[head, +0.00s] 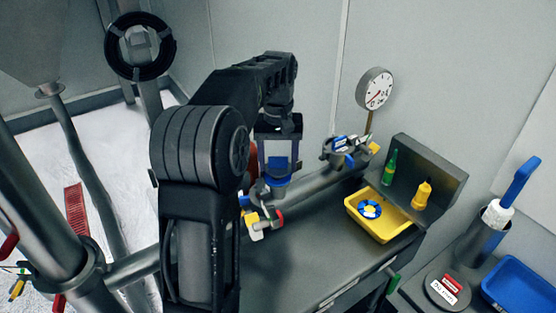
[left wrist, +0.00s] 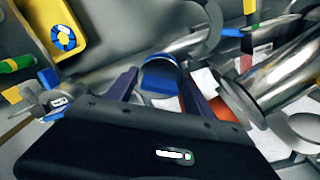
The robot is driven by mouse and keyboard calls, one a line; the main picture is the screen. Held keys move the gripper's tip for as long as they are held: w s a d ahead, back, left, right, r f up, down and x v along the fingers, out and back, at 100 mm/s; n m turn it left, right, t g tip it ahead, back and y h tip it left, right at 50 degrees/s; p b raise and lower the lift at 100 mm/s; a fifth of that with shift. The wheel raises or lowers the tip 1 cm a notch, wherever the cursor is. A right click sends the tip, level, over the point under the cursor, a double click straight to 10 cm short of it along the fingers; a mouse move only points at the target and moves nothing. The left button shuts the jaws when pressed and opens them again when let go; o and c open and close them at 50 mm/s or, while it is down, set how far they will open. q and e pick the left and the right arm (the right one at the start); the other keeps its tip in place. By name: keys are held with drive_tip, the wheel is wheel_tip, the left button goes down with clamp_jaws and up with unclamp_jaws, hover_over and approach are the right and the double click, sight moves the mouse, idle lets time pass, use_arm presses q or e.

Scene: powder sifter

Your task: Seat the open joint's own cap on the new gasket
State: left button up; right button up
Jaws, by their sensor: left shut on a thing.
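My left gripper (head: 279,172) is over the near part of the horizontal pipe, fingers pointing down. It is shut on a grey and blue piece, probably the cap (left wrist: 162,78), which shows between the two fingers in the left wrist view. In the head view a blue band (head: 276,181) shows at the fingertips, just above the pipe. I cannot tell whether the held piece touches the joint below it. The new gasket is not clearly seen; the gripper and arm hide part of the joint. My right gripper is not in view.
A second pipe joint with a blue clamp (head: 342,150) stands farther right. A yellow tray (head: 393,234) holds a blue and white ring (head: 369,209). A blue tray (head: 520,288) lies at right.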

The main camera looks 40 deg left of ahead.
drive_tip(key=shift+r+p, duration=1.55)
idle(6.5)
